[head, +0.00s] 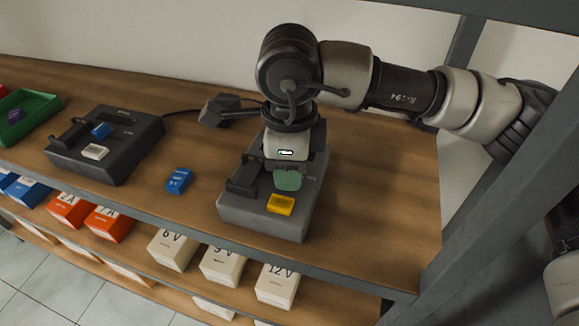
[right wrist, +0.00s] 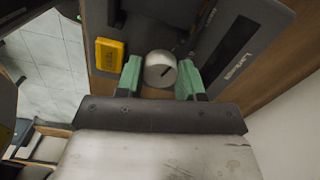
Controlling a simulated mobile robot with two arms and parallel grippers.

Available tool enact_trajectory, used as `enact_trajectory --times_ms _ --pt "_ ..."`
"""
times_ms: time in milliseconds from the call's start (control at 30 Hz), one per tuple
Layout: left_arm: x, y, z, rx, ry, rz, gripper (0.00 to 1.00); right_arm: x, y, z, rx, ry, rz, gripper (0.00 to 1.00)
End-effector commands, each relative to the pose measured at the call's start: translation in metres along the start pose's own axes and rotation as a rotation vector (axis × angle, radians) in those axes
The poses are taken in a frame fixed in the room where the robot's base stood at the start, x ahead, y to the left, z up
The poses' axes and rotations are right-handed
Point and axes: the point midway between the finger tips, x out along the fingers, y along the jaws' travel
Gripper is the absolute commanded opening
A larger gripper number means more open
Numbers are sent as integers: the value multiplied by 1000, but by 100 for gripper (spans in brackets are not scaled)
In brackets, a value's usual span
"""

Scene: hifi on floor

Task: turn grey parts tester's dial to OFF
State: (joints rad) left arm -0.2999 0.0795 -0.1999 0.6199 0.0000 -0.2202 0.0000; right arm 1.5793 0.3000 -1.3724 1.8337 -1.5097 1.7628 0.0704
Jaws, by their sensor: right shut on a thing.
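The grey parts tester (head: 240,216) sits on the wooden shelf at the centre right of the head view. Its round silver dial (right wrist: 160,72) shows in the right wrist view, with a short dark pointer line slanting toward the upper right. My right gripper (head: 288,180) is over the tester, coming down from above. In the right wrist view its green fingers (right wrist: 160,77) are shut on the dial, one on each side. The gripper hides the dial in the head view. I cannot read an OFF mark. My left gripper is not in view.
A yellow block (head: 281,203) rests on the tester beside the dial. A blue block (head: 179,180) lies on the shelf left of it. A darker tester (head: 125,165) and a green tray (head: 38,106) stand farther left. Boxes (head: 222,264) fill the lower shelf. A metal post (head: 490,205) rises at right.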

Motion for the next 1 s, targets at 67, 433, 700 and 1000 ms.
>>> enact_trajectory --times_ms 67,433,700,1000 --pt "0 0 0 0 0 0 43 -1 0 0 -4 -2 -1 14" --pt "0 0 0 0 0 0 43 -1 0 0 -3 -2 -1 48" --pt "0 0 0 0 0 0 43 -2 0 0 -2 -1 -1 48" --pt "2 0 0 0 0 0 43 -45 0 0 -1 -3 -4 48"
